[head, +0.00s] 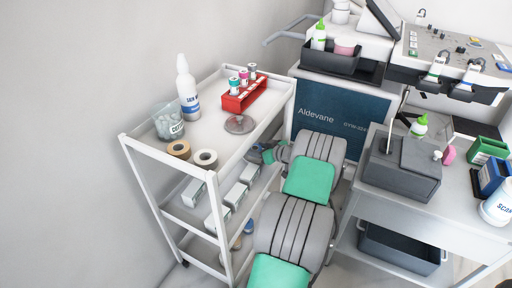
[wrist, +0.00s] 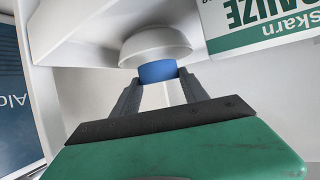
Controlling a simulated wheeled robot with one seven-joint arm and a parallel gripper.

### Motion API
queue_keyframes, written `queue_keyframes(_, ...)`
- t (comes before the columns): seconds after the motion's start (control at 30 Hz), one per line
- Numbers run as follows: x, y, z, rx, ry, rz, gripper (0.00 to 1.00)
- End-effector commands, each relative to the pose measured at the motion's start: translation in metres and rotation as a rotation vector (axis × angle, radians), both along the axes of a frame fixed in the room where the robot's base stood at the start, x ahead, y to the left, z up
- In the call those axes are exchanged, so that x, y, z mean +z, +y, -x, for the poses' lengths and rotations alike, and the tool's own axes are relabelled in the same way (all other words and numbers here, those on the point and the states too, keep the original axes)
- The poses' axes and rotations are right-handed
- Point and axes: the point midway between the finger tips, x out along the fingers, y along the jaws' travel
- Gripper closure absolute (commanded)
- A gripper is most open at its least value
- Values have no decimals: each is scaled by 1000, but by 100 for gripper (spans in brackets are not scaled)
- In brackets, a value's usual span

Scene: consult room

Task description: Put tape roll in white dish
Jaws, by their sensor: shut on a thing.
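My gripper (head: 256,153) reaches in at the right side of the white cart, below its top shelf. In the wrist view my gripper (wrist: 158,82) is shut on a blue tape roll (wrist: 157,71), seen edge-on between the fingertips. The white dish (wrist: 155,45), a round bowl, is right at the roll, its rim facing the fingers. The wrist picture looks upside down, so the roll seems to be at or just over the dish's opening. I cannot tell whether they touch. In the head view I cannot make out the held roll or the dish.
The white cart (head: 139,147) has a tan tape roll (head: 179,149), a white tape roll (head: 205,159), bottles and a red rack (head: 244,95) on top. White boxes (head: 215,218) stand on its middle shelf. A lettered box (wrist: 265,28) is close to the dish. A grey table stands right.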

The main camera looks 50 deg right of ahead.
Motion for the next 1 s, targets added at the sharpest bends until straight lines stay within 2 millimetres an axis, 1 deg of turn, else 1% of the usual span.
queue_keyframes(0.03,-8,0,0,0,0,0,87)
queue_keyframes(0.13,-14,0,0,0,-1,1,87)
queue_keyframes(0.47,-16,0,0,0,-1,1,87)
queue_keyframes(0.5,-17,0,0,0,-1,1,47)
queue_keyframes(0.8,-17,0,0,0,-1,1,23)
queue_keyframes(1.0,-17,0,0,0,0,1,23)
